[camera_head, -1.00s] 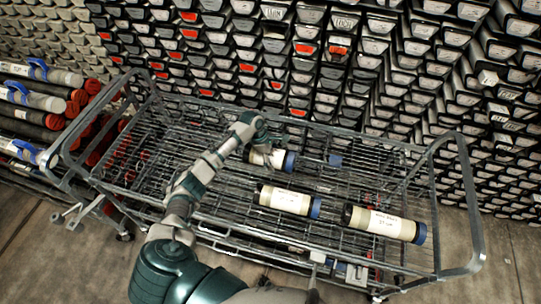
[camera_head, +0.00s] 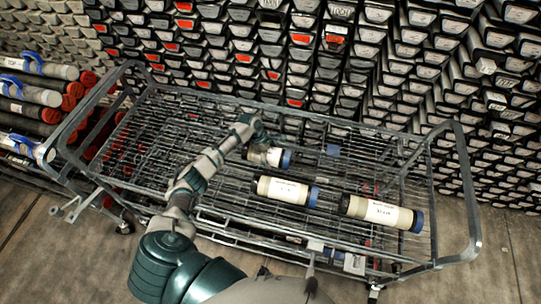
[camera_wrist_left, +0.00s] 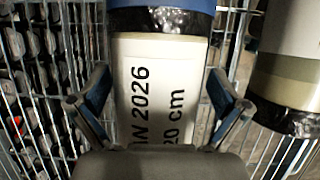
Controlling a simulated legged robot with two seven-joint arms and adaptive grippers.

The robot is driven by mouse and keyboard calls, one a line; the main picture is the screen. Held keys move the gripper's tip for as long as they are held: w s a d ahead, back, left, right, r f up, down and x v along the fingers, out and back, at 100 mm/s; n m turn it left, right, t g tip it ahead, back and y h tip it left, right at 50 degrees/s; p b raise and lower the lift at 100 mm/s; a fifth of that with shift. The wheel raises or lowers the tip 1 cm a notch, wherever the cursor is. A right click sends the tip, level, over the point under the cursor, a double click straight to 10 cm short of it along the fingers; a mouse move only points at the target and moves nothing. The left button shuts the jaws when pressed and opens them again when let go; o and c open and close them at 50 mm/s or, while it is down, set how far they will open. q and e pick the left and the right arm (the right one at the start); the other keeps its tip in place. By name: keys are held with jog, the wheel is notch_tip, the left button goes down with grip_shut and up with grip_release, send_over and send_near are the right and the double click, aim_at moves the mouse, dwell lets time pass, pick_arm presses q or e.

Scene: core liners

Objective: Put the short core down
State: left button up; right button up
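The short core (camera_head: 265,156) is a pale cylinder with a dark band and a blue cap, lying level at the cart's middle. My left gripper (camera_head: 258,138) is over it from behind. In the left wrist view the short core (camera_wrist_left: 160,75) reads "20 cm" and sits between the fingers of the left gripper (camera_wrist_left: 158,90), which appear closed against its two sides. Whether its underside touches the wire deck is hidden. My right gripper is not in view.
The wire cart (camera_head: 150,150) carries a medium core (camera_head: 285,190) and a longer core (camera_head: 380,212) nearer the front and right. Another core (camera_wrist_left: 290,70) shows close beside in the left wrist view. The cart's left side is bare. Shelved boxes (camera_head: 400,50) stand behind; a tube rack is left.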

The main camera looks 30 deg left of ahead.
pick_arm(q)
jog(key=shift+r, duration=0.1)
jog(key=v, duration=1)
jog(key=shift+a+r, duration=0.15)
jog(key=shift+a, duration=0.05)
jog(key=shift+a+r, duration=0.15)
jog(key=shift+r, duration=0.55)
